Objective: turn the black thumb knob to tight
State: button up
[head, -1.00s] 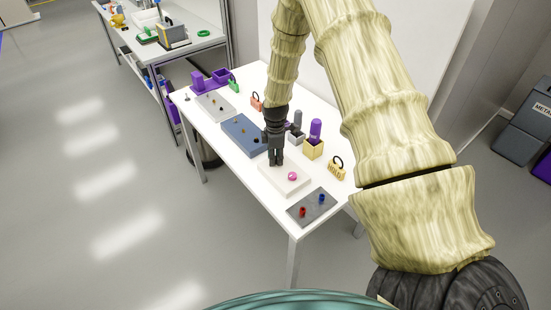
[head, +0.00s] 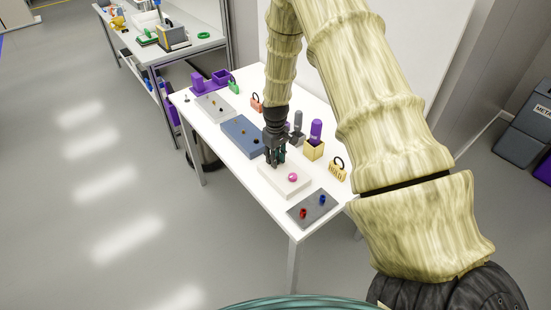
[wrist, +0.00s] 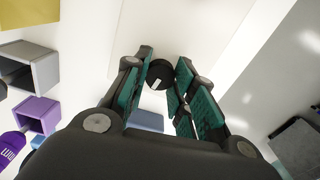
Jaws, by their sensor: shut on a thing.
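The black thumb knob (wrist: 159,75) shows in the wrist view as a dark round cap with a white mark, between my fingertips. It stands on a white panel (head: 301,188), which lies on the white table. My gripper (head: 274,163) points down over the back-left part of this panel. In the wrist view my gripper (wrist: 161,82) has its teal-padded fingers on either side of the knob, shut on it. The head view hides the knob behind the fingers. Any tight or loose marking is too small to read.
A pink knob (head: 292,177) sits on the same panel, close to my gripper. A grey plate with red and blue knobs (head: 313,208) lies in front, and a blue panel (head: 243,136) behind. Yellow box (head: 313,150) and yellow padlock-like block (head: 337,172) stand to the right.

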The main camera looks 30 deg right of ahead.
jog(key=m, duration=0.4)
jog(key=shift+w+d+r+m, duration=0.1)
jog(key=shift+w+r+m, duration=0.05)
jog(key=shift+m, duration=0.15)
jog(key=m, duration=0.4)
jog(key=shift+m, duration=0.3)
jog(key=m, duration=0.4)
jog(key=shift+m, duration=0.3)
jog(key=m, duration=0.4)
jog(key=shift+d, duration=0.1)
jog(key=m+p, duration=0.1)
jog(key=m, duration=0.3)
jog(key=shift+r, duration=0.1)
jog(key=m+p, duration=0.1)
jog(key=m, duration=0.3)
jog(key=shift+m, duration=0.3)
jog(key=m+p, duration=0.1)
jog(key=m, duration=0.3)
jog(key=shift+m+p, duration=0.4)
jog(key=shift+m, duration=1.4)
